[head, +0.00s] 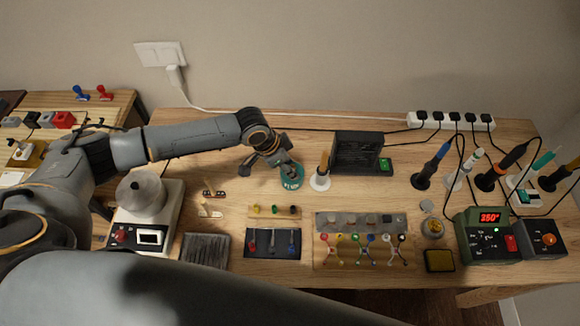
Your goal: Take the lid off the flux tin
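The flux tin appears to be the small round green tin (291,183) on the workbench, left of the dark upright stand. Its top is partly hidden by my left gripper, so I cannot tell how the lid sits. My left gripper (270,167) is at the tin's upper left, with its fingers spread. One finger overlaps the tin's top in the picture; I cannot tell whether it touches. Nothing shows between the fingers. My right gripper is not in view.
A soldering iron in a white round holder (320,182) stands close right of the tin, before a dark stand (357,153). Several irons and a station (487,235) fill the right side. Small parts lie in front. Bare wood (215,165) lies left of the tin.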

